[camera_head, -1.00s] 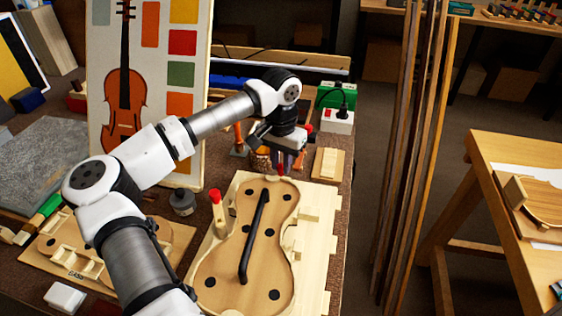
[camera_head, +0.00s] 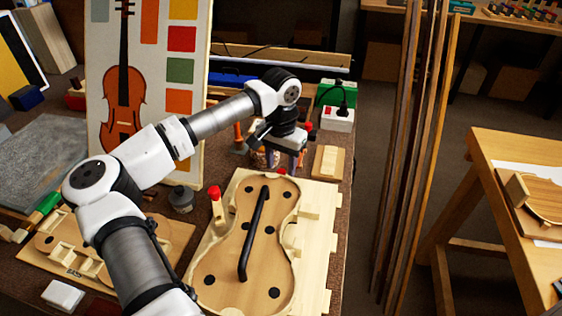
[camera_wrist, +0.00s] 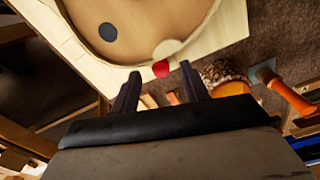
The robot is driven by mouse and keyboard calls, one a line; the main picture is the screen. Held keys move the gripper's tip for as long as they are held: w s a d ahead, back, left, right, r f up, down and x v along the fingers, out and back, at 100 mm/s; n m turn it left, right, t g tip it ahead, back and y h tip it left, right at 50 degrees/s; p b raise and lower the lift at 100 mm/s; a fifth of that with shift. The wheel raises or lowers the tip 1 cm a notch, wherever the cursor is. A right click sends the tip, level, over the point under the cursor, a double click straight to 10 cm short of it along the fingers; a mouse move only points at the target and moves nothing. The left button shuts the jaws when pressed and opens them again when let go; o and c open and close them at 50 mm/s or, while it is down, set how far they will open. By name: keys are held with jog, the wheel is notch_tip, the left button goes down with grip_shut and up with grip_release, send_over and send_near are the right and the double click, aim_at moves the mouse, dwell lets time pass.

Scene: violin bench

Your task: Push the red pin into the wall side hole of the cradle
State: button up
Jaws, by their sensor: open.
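The violin-shaped wooden cradle (camera_head: 312,230) lies on the bench, with a black bar along its hollow. My gripper (camera_head: 284,164) is open just above its far end. In the wrist view my gripper's two fingers (camera_wrist: 160,72) stand apart. A red pin end (camera_wrist: 161,69) shows between and just beyond the fingertips, beside a pale round wooden piece at the cradle's rim. The pin's lower part and its hole are hidden, so I cannot tell how deep it sits. Another red-topped peg (camera_head: 214,192) stands upright on the cradle's left edge.
A violin picture board (camera_head: 150,90) stands behind my arm. A dark bottle (camera_head: 181,199) is left of the cradle. A pale wooden block (camera_head: 329,161) and a white box with a red switch (camera_head: 337,120) are right of my gripper. An orange-handled tool (camera_wrist: 290,97) lies nearby.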

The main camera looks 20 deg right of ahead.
aim_at(281, 172)
notch_tip(281, 172, up, 14)
jog(key=b, duration=0.1)
dwell(0.4)
jog(key=shift+f, duration=0.1)
dwell(0.6)
